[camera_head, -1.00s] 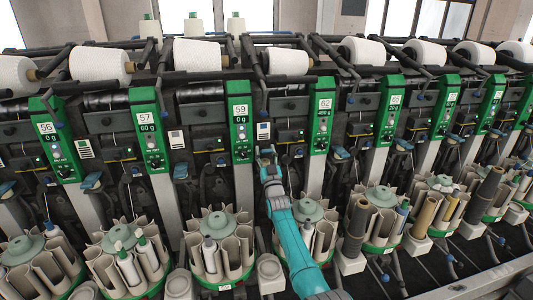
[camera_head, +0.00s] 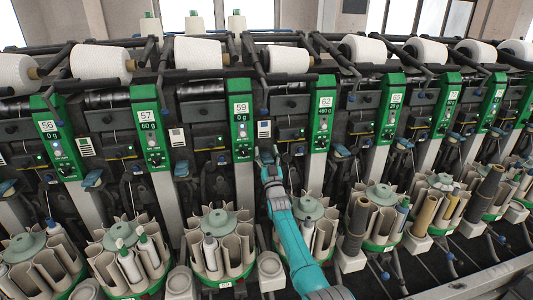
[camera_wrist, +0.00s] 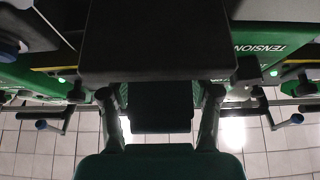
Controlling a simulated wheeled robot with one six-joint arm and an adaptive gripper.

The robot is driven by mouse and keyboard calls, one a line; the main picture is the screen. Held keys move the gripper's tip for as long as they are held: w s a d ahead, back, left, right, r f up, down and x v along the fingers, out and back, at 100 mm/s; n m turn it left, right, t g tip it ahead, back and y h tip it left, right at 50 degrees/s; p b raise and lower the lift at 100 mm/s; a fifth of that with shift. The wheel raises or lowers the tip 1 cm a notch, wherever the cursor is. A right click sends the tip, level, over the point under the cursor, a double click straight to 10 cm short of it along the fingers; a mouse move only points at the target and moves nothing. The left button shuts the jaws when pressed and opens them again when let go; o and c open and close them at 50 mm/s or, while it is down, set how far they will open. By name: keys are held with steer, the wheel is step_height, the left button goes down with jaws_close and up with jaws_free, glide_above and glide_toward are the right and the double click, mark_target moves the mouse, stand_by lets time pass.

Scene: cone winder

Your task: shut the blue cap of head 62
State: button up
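The green panel of head 62 (camera_head: 321,112) stands right of the middle in the head view. My gripper (camera_head: 267,154) is at the machine face, between the panels of heads 59 and 62. In the wrist view its two fingers (camera_wrist: 160,96) stand apart, with a dark block (camera_wrist: 160,50) above and between them; I cannot tell whether they touch it. In the head view, my gripper covers the spot left of the head 62 panel, so a cap there is hidden. A blue cap (camera_head: 341,151) shows just right of that panel.
The head 59 panel (camera_head: 240,120) stands close left of my gripper. Round bobbin magazines, one of them (camera_head: 219,222) left of my arm, line the front below. White cones (camera_head: 288,60) lie along the top. A grey tiled floor (camera_wrist: 265,150) shows in the wrist view.

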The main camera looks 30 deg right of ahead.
mark_target(271, 162)
steer(key=shift+r, duration=0.1)
step_height(271, 162, up, 10)
stand_by(0.5)
steer(key=shift+s+a+f, duration=0.35)
steer(key=shift+s+f, duration=0.85)
steer(key=shift+f, duration=0.5)
steer(key=shift+s+a+f, duration=0.3)
steer(key=shift+s+f, duration=0.85)
steer(key=shift+f, duration=0.55)
steer(key=shift+s+a+f, duration=0.35)
steer(key=shift+s+f, duration=0.85)
steer(key=shift+f, duration=0.5)
steer(key=shift+s, duration=0.1)
